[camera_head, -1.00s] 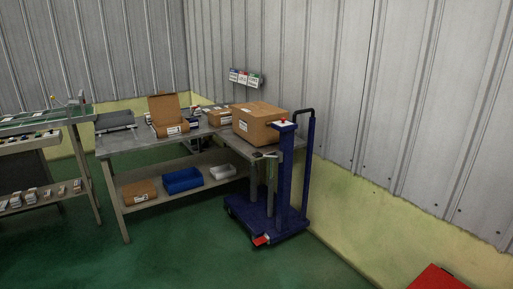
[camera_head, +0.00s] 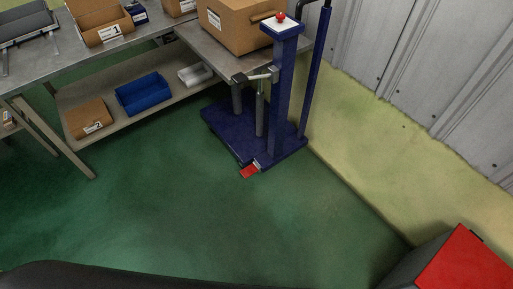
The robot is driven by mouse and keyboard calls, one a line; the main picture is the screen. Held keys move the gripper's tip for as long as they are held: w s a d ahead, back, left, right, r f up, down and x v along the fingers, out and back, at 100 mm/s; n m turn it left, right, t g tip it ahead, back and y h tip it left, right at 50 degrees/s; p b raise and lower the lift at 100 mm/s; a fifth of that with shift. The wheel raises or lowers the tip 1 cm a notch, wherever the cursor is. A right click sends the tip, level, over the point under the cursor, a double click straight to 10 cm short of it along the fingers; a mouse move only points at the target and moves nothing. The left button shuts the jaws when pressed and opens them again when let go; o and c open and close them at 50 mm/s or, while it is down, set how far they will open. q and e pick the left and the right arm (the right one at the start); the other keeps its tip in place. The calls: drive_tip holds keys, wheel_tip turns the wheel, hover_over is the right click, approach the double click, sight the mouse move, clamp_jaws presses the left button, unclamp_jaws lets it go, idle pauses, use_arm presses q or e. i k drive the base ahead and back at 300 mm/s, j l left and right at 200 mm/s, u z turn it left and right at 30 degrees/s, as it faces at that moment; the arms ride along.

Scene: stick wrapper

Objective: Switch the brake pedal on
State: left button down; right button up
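The brake pedal (camera_head: 249,172) is a small red plate at the low front corner of a blue wheeled cart (camera_head: 282,105). It sits just above the green floor, and I cannot tell whether it is up or pressed down. The cart has a tall blue post with a red button (camera_head: 280,16) on a white top plate, and a blue handle frame at its right. Neither of my grippers is in view. A dark curved shape along the bottom left edge seems to be part of my own body.
A grey workbench (camera_head: 160,36) stands left of the cart, with a lower shelf holding a blue bin (camera_head: 143,93) and a cardboard box (camera_head: 88,117). A large carton (camera_head: 236,24) sits beside the post. A red-topped box (camera_head: 468,262) is at lower right. The green floor before the pedal is clear.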

sight(250, 169)
drive_tip(key=i+j+z, duration=0.2)
drive_tip(key=i, duration=0.25)
drive_tip(key=i+j+z, duration=0.2)
drive_tip(key=i+j, duration=0.15)
drive_tip(key=i, duration=0.1)
